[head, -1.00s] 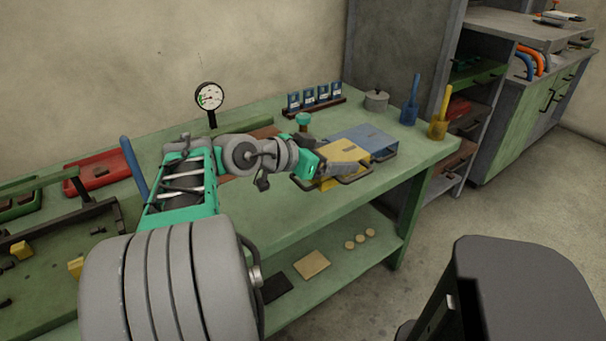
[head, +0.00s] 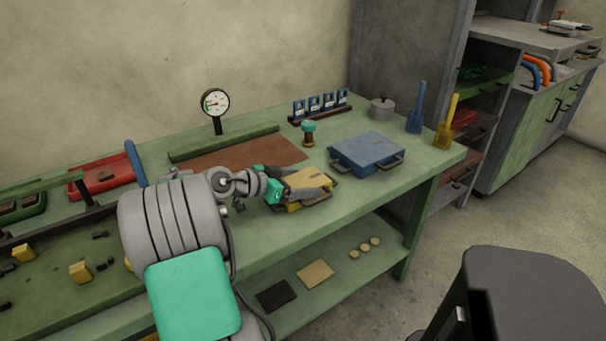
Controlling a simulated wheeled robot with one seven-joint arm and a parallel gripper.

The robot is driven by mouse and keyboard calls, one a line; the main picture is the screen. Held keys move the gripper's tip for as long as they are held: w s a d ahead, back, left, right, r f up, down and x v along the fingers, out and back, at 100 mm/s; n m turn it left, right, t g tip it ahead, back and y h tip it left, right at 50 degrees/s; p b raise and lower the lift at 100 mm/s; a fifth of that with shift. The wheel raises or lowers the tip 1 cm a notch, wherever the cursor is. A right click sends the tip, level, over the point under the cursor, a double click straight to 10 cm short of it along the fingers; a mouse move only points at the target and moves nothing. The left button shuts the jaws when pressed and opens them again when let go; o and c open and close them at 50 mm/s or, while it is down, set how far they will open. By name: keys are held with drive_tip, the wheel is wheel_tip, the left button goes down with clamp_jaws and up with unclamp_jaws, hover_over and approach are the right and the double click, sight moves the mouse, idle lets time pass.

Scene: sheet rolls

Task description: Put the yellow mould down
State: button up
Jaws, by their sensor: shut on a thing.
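The yellow mould (head: 318,180) is a flat yellow block with dark handles, left of the blue mould on the green workbench. My gripper (head: 299,184) is shut on it from the left, with dark fingers lying along the mould. The mould is level and at or just above the bench top near the front edge; I cannot tell whether it touches. My fingers and wrist hide its left part.
The blue mould (head: 368,150) lies to the right, apart from the yellow one. A brown mat (head: 235,156) lies behind. A green-topped stamp (head: 308,132), a dial gauge (head: 215,104) and a rack of blue cards (head: 322,105) stand further back. Bare green bench (head: 345,195) lies in front.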

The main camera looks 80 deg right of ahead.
drive_tip(key=shift+r, duration=0.15)
drive_tip(key=o, duration=2)
drive_tip(key=shift+f, duration=0.25)
drive_tip(key=shift+r, duration=0.1)
drive_tip(key=shift+w+a+r, duration=0.15)
drive_tip(key=shift+a, duration=0.05)
drive_tip(key=p+v, duration=0.1)
drive_tip(key=v, duration=1)
drive_tip(key=shift+w+a, duration=0.1)
drive_tip(key=shift+a, duration=0.2)
